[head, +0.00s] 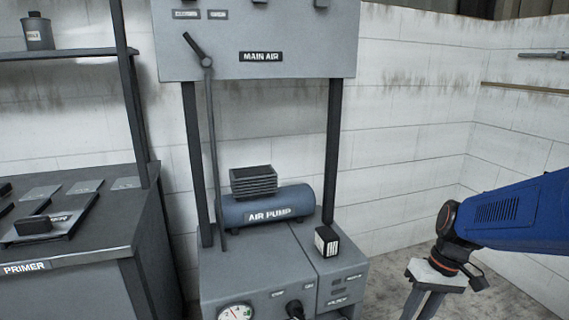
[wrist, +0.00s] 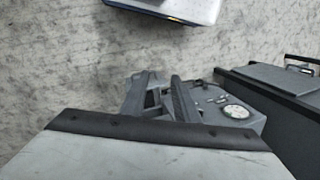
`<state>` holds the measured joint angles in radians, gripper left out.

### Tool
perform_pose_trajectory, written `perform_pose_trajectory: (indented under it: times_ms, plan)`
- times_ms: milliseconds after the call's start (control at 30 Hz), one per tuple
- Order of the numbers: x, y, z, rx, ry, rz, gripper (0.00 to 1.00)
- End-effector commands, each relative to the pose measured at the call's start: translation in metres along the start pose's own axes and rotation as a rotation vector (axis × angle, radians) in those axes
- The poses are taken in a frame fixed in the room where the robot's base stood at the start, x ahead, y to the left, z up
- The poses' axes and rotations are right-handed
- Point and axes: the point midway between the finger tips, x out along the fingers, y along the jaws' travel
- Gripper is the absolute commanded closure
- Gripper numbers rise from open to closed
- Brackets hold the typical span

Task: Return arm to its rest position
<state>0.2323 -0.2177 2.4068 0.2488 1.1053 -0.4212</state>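My blue arm (head: 515,215) reaches in from the right side of the head view, with its wrist bent down. My gripper (head: 422,305) hangs at the lower right, to the right of the air pump stand and apart from it. Its lower end is cut off by the picture edge. In the wrist view my gripper (wrist: 160,85) shows two dark fingers with a gap between them. I see nothing held in it.
The air pump (head: 268,205) sits on a grey console (head: 255,262) with a gauge (head: 235,313), also in the wrist view (wrist: 236,111). The primer bench (head: 75,245) stands left. White walls close the back and right.

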Motion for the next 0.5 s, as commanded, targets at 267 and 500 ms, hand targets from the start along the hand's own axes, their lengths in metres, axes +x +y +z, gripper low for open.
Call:
perform_pose_trajectory:
  times_ms: [267, 500]
  plan:
    - [-0.026, -0.020, 0.031, -0.007, 0.137, 0.116, 0.72]
    - [-0.045, -0.032, 0.059, -0.005, 0.270, 0.192, 0.72]
